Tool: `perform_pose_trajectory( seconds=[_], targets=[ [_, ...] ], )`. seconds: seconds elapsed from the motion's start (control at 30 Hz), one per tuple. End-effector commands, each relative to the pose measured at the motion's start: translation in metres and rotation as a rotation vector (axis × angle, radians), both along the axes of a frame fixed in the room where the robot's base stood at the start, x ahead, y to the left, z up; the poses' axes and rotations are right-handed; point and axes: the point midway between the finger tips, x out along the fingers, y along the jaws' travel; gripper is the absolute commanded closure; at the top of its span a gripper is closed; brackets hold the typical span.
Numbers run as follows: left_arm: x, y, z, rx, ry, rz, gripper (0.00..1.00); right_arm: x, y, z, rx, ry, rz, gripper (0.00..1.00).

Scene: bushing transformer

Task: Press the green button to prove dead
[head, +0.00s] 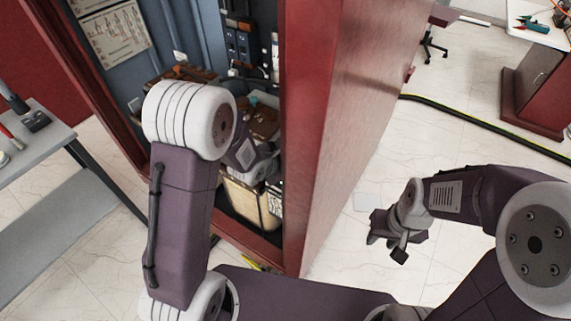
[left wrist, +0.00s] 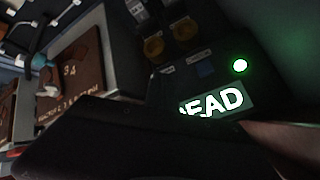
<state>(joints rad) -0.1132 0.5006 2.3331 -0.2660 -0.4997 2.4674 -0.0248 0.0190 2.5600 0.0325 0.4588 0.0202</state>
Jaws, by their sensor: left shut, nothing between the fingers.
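The green button (left wrist: 240,65) glows bright white-green on a dark panel in the left wrist view. Below it, a lit green display (left wrist: 218,102) shows white letters "EAD"; its left end is hidden by my gripper. My left gripper (left wrist: 236,128) is a dark shape across the bottom of that view, shut and empty, below the display. I cannot tell whether it touches the panel. In the head view my left arm reaches into the red cabinet (head: 350,110) and hides the gripper and button. My right gripper (head: 388,246) hangs outside, right of the cabinet, open and empty.
Brown labelled blocks (left wrist: 80,80) and cables are left of the panel in the left wrist view. The cabinet walls frame my left arm closely. A grey table (head: 45,145) stands left. The tiled floor (head: 350,225) around my right gripper is clear.

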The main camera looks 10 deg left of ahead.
Motion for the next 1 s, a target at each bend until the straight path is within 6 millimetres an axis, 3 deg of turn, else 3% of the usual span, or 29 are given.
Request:
perform_pose_trajectory(
  seconds=[0.4, 0.77, 1.0],
  targets=[
    [0.0, 0.0, 0.018, 0.0, 0.001, 0.0, 1.0, 0.0, 0.0, 0.022, 0.0, 0.0, 0.0, 0.64],
    [0.0, 0.0, 0.019, 0.001, 0.001, 0.001, 1.0, 0.0, 0.0, 0.023, 0.0, 0.0, 0.0, 0.64],
    [0.0, 0.0, 0.04, 0.0, 0.001, 0.0, 1.0, 0.0, 0.0, 0.046, 0.0, 0.0, 0.0, 0.64]
  ],
)
